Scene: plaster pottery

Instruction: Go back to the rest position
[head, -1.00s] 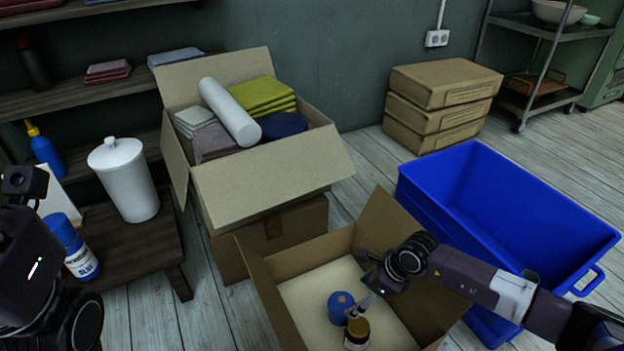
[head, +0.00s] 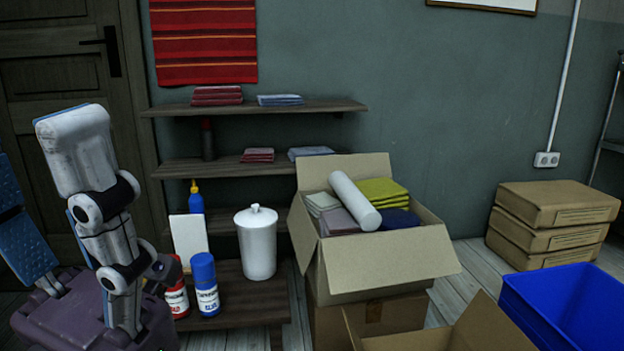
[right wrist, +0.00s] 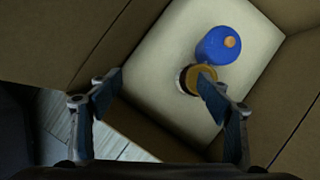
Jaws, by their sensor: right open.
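My right gripper (right wrist: 158,82) shows only in the right wrist view. Its two fingers are spread, with nothing between them. It is over an open cardboard box (right wrist: 290,85) with a pale bottom. In that box are a blue container (right wrist: 218,47) and a jar with a yellowish lid (right wrist: 201,77); the right finger's tip overlaps the jar in the picture, and I cannot tell if they touch. In the head view my left arm is folded at the left, and its gripper fingers do not show. The head view shows only the top flaps of the box (head: 487,325).
A full cardboard box (head: 385,262) stands beside a low table with a white lidded jar (head: 257,245), a blue bottle (head: 205,285) and a red bottle (head: 178,287). A blue bin (head: 570,300) is at the lower right. Stacked packages (head: 553,215) stand by the wall.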

